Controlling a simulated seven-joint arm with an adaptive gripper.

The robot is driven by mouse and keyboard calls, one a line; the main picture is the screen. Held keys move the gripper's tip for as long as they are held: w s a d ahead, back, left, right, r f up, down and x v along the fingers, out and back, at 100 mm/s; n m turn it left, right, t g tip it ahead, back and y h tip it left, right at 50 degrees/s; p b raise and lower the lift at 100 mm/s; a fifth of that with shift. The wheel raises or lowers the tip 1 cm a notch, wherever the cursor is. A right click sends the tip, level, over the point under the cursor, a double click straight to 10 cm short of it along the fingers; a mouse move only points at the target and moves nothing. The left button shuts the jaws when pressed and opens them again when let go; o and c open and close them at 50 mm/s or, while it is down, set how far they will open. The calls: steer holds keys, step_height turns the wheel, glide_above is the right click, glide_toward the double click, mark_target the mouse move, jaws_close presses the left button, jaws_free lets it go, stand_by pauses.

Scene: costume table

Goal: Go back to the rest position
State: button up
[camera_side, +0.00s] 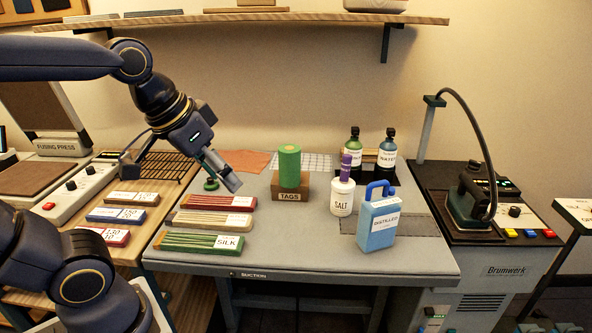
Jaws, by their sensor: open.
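My gripper (224,180) is at the end of my dark arm, which comes in from the left. It is open and tilted down and to the right, above the back left part of the grey table (330,262). Nothing shows between its fingers. No marker for a rest position shows.
Fabric-filled trays, one the SILK tray (202,242), lie at the table's left. A SALT jar (342,196), a blue DISTILLED jug (376,217) and two dark bottles (387,149) stand right. A shelf (270,18) hangs above; an iron (468,203) is far right. The table's front middle is clear.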

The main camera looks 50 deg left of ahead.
steer(key=s+f, duration=0.2)
steer(key=s, duration=0.1)
steer(key=shift+s+d+f, duration=0.1)
steer(key=shift+s+f, duration=0.05)
steer(key=shift+s, duration=0.1)
